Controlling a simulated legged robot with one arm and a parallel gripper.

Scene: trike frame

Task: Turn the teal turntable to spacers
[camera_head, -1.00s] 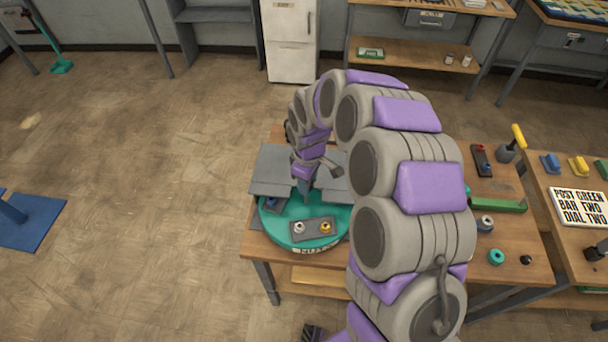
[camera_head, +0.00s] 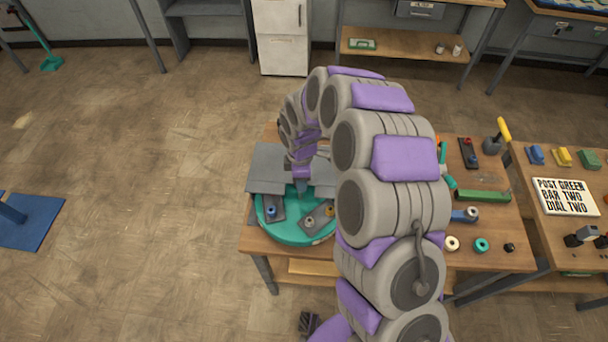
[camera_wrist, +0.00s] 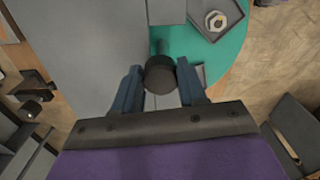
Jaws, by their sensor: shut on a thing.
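The teal turntable (camera_head: 290,232) sits on the wooden table, partly under grey cover plates. A grey tray (camera_head: 277,221) with a blue-ringed piece (camera_head: 271,210) shows at its left front. In the wrist view the turntable's teal surface (camera_wrist: 226,62) shows beside a tray holding a hex nut-like piece (camera_wrist: 215,20). My gripper (camera_wrist: 160,80) has its blue fingers shut on a dark round knob (camera_wrist: 160,73) above the turntable; in the head view it is small (camera_head: 301,187).
Grey cover plates (camera_head: 265,170) flank the gripper. To the right on the table lie a green bar (camera_head: 482,196), a cream ring (camera_head: 452,243) and a teal ring (camera_head: 481,245).

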